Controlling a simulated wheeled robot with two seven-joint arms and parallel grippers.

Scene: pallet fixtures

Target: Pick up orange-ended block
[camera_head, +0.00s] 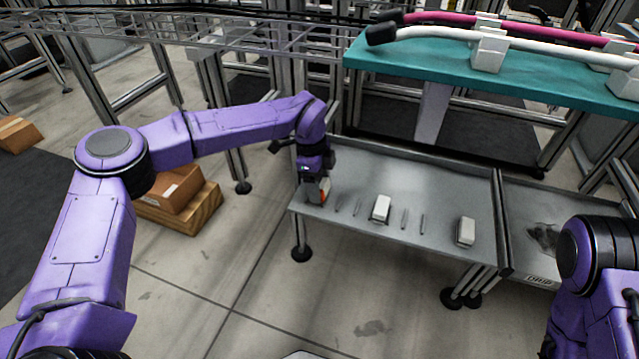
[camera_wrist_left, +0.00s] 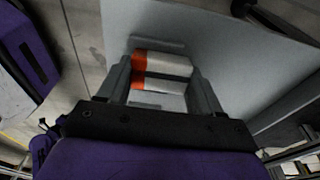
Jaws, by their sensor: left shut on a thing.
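The orange-ended block (camera_wrist_left: 165,75) is pale with an orange end, and lies between the two fingers of my left gripper in the left wrist view. My left gripper (camera_wrist_left: 160,88) is shut on it. In the head view my left gripper (camera_head: 315,190) is at the left end of the grey metal table (camera_head: 350,215), low over its surface. The orange end (camera_head: 324,190) shows beside the fingers there. I cannot tell whether the block still touches the table. My right arm is at the lower right of the head view, with its gripper out of frame.
Two white blocks, one near the middle (camera_head: 381,208) and one to the right (camera_head: 466,231), stand on the table with several thin pegs between. A teal shelf (camera_head: 480,75) carrying pink and white tubes is behind.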

